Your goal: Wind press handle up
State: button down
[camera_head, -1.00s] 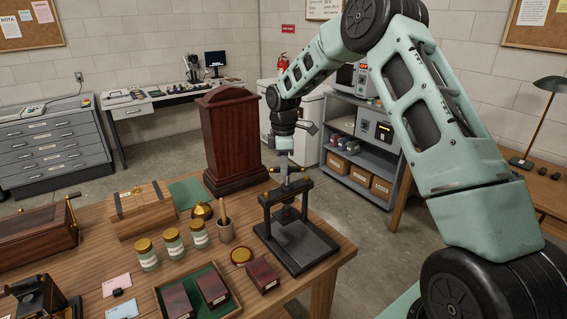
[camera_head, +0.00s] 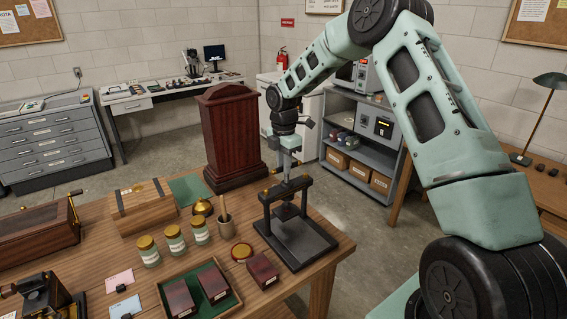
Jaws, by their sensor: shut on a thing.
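A small dark press (camera_head: 305,246) stands on the right end of the wooden table. It has a flat base, two uprights, a crossbar and a pressing plate (camera_head: 286,211) hanging above the base with a gap below. My gripper (camera_head: 288,181) points straight down above the crossbar and is shut on the press handle at the top of the screw. The handle is mostly hidden by the fingers and very small here, so its exact angle is hard to tell.
A tall dark wooden case (camera_head: 232,140) stands just left of the arm. A grey shelf unit (camera_head: 365,150) stands behind.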

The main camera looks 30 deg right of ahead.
jog(key=shift+d+r, duration=0.1)
jog(key=c, duration=1.3)
grip_release()
jog(key=shift+o, duration=0.2)
notch_tip(320, 180, up, 17)
jog(key=b, duration=0.4)
jog(key=shift+r, duration=0.2)
